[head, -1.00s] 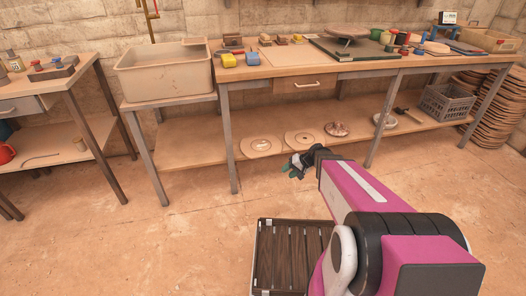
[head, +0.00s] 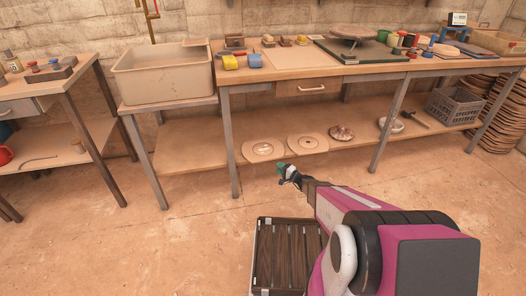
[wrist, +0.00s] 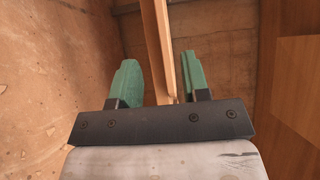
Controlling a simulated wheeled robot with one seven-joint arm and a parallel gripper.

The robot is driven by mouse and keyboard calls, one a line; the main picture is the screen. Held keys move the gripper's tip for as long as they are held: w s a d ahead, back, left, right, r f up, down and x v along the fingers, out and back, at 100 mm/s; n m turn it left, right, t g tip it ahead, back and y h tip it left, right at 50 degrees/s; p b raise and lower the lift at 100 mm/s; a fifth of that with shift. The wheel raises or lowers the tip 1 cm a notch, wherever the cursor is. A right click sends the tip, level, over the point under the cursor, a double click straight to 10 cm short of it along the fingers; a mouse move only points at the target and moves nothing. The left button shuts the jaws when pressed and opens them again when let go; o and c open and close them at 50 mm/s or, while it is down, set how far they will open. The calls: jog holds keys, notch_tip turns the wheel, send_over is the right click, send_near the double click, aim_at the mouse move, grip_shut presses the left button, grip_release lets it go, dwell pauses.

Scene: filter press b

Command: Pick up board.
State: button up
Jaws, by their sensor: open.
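Each bears a small round piece. I cannot tell which one the task means. My gripper (head: 282,169) is just in front of the shelf's front edge, near these boards. In the wrist view its two green fingers (wrist: 157,62) are apart, with a thin wooden edge (wrist: 156,30) showing between them. I cannot tell whether this edge belongs to a board or the shelf, or whether the fingers touch it.
The workbench (head: 300,74) carries tools, jars and a flat panel. A basin (head: 165,84) stands to its left, and a grey crate (head: 453,109) sits on the shelf at right. Metal legs (head: 230,150) flank the shelf. The floor (head: 120,240) at left is clear.

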jog(key=x, duration=0.9)
jog(key=shift+r, duration=0.15)
jog(key=shift+d, duration=0.1)
jog(key=shift+c, duration=0.3)
grip_shut()
